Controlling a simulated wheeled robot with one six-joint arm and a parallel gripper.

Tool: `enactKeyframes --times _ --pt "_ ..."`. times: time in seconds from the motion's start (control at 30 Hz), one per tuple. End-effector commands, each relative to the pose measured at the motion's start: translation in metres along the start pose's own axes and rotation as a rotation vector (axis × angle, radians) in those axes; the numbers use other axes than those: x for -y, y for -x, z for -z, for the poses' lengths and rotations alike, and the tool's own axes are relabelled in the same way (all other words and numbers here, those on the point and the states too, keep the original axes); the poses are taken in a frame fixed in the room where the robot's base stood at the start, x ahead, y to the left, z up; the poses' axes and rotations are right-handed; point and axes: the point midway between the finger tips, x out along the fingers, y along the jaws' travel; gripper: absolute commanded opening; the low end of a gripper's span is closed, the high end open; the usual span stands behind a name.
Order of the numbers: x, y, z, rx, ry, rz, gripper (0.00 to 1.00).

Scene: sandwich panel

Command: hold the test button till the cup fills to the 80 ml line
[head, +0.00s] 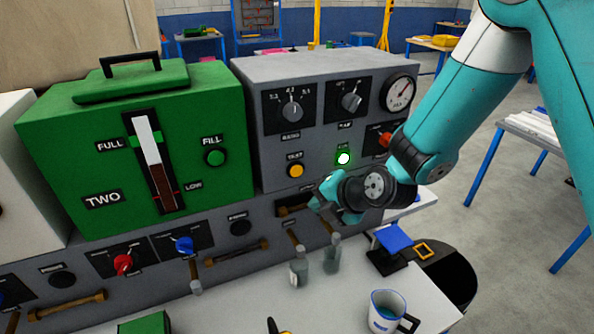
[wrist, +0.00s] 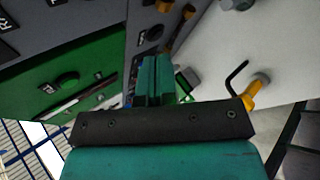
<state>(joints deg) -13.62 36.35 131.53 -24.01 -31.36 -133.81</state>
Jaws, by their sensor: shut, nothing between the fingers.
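The yellow test button (head: 295,170) sits under a TEST label low on the front of the grey box (head: 300,75). My gripper (head: 324,197) is shut and empty, to the right of and below the button in the head view, apart from it in the picture. Its closed teal fingers show in the wrist view (wrist: 152,80). A white and blue mug (head: 386,314) stands on the bench at the front right. Two clear glass vessels (head: 299,268) (head: 333,254) stand near the panel below the gripper. I cannot make out an 80 ml line on any vessel.
A lit green lamp (head: 344,158) and a round gauge (head: 400,93) are on the grey box. The green box (head: 75,150) with its FILL button (head: 215,158) is at left. Red (head: 123,264) and blue (head: 184,245) knobs and wooden-handled levers line the lower panel.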

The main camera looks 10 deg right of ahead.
Motion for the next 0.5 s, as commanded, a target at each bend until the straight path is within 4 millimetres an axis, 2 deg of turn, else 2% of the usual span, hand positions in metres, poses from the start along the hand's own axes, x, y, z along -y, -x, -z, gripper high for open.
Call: enactKeyframes --times 0.3,0.5 --pt "-0.024 -0.028 -0.022 0.000 0.000 0.000 0.00" --pt "-0.034 -0.048 -0.033 0.000 0.001 -0.003 0.00"
